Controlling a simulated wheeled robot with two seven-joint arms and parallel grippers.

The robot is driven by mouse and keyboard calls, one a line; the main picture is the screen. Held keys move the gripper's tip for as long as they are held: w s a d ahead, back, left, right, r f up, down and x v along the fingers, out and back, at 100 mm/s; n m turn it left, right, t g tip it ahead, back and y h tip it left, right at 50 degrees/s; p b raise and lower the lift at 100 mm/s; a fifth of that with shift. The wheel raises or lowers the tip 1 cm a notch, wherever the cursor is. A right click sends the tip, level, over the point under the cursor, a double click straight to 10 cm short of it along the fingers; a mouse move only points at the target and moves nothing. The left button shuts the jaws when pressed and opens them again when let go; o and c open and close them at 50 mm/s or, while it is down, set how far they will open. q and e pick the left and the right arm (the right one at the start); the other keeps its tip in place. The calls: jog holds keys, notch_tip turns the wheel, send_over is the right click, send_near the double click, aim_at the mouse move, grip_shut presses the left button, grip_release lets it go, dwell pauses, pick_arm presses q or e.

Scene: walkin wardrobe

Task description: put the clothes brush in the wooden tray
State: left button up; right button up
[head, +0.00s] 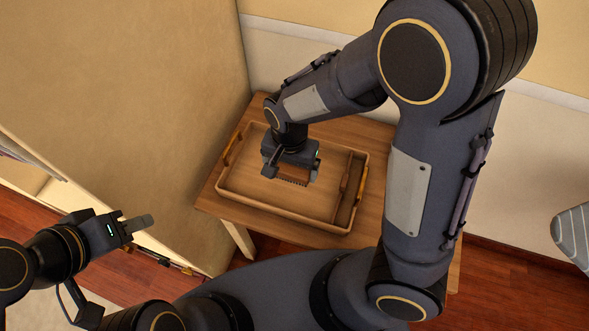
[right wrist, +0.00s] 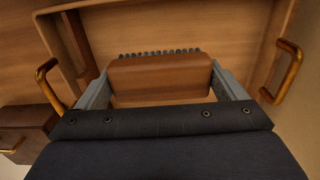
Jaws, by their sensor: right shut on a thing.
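The wooden tray (head: 251,203) sits on a small wooden table in the head view. It has brass handles at its ends and a narrow compartment on its right side. My right gripper (head: 290,174) is over the tray's large compartment, pointing down. In the right wrist view my right gripper (right wrist: 160,88) is shut on the clothes brush (right wrist: 160,75), a brown wooden block with dark bristles. The brush's bristles also show under the gripper in the head view (head: 292,182). I cannot tell if the brush touches the tray floor. My left gripper (head: 141,223) is away at the lower left; its finger opening is unclear.
The table (head: 214,203) stands against the wall, with bare top around the tray. A beige panel (head: 150,110) rises to its left. A grey striped object (head: 574,235) shows at the right edge. Reddish wooden floor (head: 510,280) is open at the lower right.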

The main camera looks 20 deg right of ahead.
jog(key=w+f, duration=0.1)
jog(key=w+d+f, duration=0.1)
jog(key=f, duration=0.1)
jog(key=w+d+f, duration=0.1)
jog(key=f, duration=0.1)
jog(key=shift+w+f, duration=0.15)
jog(key=shift+w, duration=0.15)
jog(key=shift+w+f+b, duration=0.2)
jog(key=shift+f+b, duration=0.25)
jog(key=shift+f, duration=1.25)
jog(key=shift+f, duration=0.1)
jog(key=shift+f, duration=0.15)
jog(key=o, duration=0.7)
